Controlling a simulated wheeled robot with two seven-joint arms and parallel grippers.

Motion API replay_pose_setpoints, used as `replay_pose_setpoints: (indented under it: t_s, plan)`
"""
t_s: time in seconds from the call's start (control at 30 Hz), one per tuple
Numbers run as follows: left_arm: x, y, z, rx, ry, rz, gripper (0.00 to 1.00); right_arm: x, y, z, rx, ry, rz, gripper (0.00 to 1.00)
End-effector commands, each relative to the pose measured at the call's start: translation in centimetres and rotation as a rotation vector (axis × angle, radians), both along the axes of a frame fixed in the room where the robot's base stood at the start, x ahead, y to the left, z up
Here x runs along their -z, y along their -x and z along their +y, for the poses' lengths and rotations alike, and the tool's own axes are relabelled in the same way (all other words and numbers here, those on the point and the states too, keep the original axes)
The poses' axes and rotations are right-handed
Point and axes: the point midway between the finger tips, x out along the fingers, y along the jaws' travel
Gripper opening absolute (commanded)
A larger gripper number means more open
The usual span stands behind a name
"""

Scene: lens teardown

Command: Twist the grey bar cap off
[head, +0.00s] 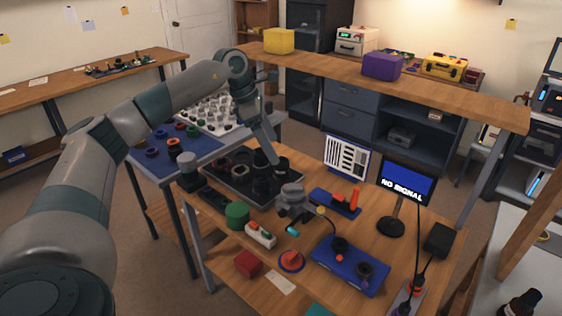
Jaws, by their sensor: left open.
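A grey round piece (292,191) stands upright on the wooden table, on a wider grey base, right of the dark tray. It looks like the grey bar cap, but its bar is too small to make out. My left arm comes in from the left and reaches over the tray. My left gripper (268,146) points down above the tray's far right part, open, behind and left of the grey piece and apart from it. Nothing shows between its fingers. My right gripper is not in view.
The dark tray (222,193) holds several black rings and lens parts. A green cylinder (237,215), a blue box with knobs (349,266), a red round piece (291,261) and a "NO SIGNAL" monitor (407,183) crowd the table. A blue mat (160,133) with rings lies left.

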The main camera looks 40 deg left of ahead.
Motion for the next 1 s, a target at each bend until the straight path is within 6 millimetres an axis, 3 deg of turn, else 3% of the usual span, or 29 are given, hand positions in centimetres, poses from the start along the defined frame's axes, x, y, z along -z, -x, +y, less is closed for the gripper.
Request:
replay_pose_setpoints:
  t_s: [0.37,1.0]
  plan:
    - [3.2,-0.9,-1.1,0.000,0.001,0.002,0.83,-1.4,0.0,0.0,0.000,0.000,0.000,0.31]
    - [12.8,-3.4,-4.3,0.000,0.003,0.003,0.83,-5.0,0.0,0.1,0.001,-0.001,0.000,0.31]
